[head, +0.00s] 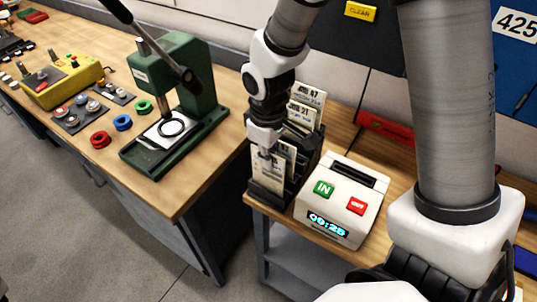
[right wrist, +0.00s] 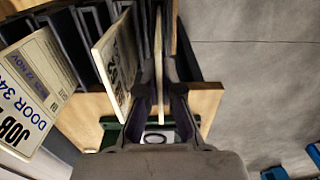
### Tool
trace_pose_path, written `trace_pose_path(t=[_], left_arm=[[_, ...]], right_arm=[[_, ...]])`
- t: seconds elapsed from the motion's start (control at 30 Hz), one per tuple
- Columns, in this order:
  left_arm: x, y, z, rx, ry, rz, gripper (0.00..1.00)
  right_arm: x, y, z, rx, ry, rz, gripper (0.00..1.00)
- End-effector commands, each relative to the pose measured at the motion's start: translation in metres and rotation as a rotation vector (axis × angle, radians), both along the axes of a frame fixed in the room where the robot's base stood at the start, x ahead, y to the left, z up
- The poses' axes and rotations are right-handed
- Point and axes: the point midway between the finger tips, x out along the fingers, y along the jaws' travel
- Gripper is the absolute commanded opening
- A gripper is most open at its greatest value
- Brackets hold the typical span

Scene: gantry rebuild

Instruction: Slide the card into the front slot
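A card rack (head: 269,193), dark and stepped, stands on the bench with several cream job cards upright in its slots. My right gripper (head: 266,148) points down at the rack's front end. It is shut on the cream card (head: 266,175) there. In the right wrist view that card (right wrist: 159,60) shows edge-on between the fingertips (right wrist: 159,85). The card's lower end is at the front of the rack; I cannot tell how deep it sits in the front slot. My left gripper is not in view.
A white time clock (head: 341,200) with IN and OUT buttons stands right beside the rack. Other cards (right wrist: 117,65) stand close beside the held one. A green press (head: 180,100) is on the workbench to the left, beyond a gap.

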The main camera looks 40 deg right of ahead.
Motion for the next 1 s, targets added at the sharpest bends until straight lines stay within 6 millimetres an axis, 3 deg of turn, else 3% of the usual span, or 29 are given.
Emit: trace_pose_path(t=[0.43, 0.5, 0.53, 0.87, 1.0], left_arm=[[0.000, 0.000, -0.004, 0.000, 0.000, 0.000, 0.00], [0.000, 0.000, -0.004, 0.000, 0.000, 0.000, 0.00], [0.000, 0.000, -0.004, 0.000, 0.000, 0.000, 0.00], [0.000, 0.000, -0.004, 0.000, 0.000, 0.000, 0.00], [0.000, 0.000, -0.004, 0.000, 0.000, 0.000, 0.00]], right_arm=[[0.000, 0.000, -0.009, 0.000, 0.000, 0.000, 0.00], [0.000, 0.000, -0.009, 0.000, 0.000, 0.000, 0.29], [0.000, 0.000, -0.009, 0.000, 0.000, 0.000, 0.35], [0.000, 0.000, -0.006, 0.000, -0.001, 0.000, 0.35], [0.001, 0.000, 0.013, 0.000, -0.005, -0.002, 0.35]])
